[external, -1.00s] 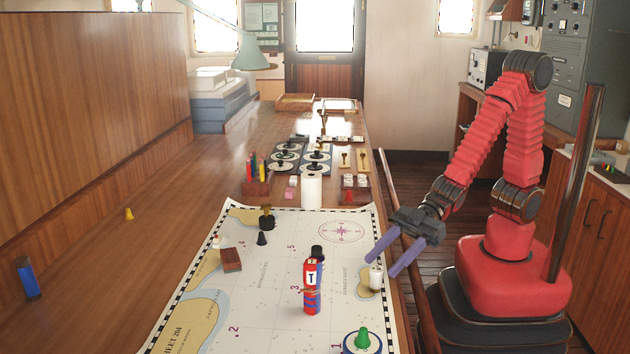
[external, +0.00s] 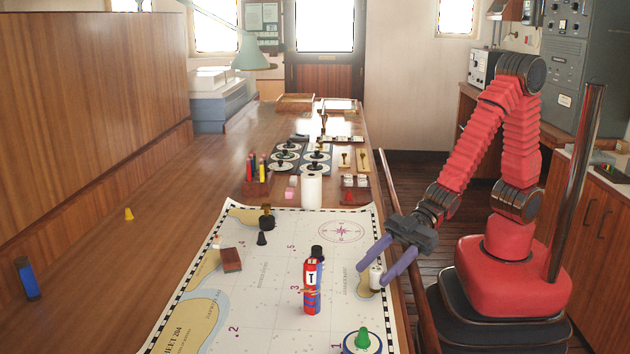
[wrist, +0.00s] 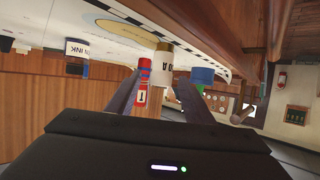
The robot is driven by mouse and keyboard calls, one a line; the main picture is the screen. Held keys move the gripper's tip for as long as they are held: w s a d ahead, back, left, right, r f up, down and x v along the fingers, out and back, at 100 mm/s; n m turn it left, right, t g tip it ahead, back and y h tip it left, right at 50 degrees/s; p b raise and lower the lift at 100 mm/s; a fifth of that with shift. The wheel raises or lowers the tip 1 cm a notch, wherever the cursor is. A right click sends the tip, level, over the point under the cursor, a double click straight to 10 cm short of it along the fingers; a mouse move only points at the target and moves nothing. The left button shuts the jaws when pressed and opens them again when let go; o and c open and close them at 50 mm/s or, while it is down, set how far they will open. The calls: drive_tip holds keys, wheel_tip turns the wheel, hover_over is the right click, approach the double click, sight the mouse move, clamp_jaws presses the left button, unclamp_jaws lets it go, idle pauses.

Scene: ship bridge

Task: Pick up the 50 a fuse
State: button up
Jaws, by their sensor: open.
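The 50 A fuse, a small white cylinder with brass ends (external: 376,278), stands upright near the right edge of the chart. My gripper (external: 371,276) is open, its two purple fingers reaching over the fuse from the right. In the wrist view, the fuse (wrist: 163,68), with part of its lettering showing, appears between the finger tips, with a visible space on either side. It is not gripped. The right finger partly overlaps the fuse in the external view, so its exact depth between the fingers is hard to tell.
A green cone on a round blue-rimmed base (external: 362,338) is in front. The chart (external: 265,310) is bare around the fuse. A wooden rail (external: 413,290) runs along the table's right edge.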

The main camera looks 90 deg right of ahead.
sight(372, 274)
drive_tip(key=shift+x, duration=2.25)
drive_tip(key=c, duration=1.1)
drive_tip(key=shift+r, duration=0.1)
wheel_tip(372, 274, up, 10)
drive_tip(key=shift+f, duration=0.1)
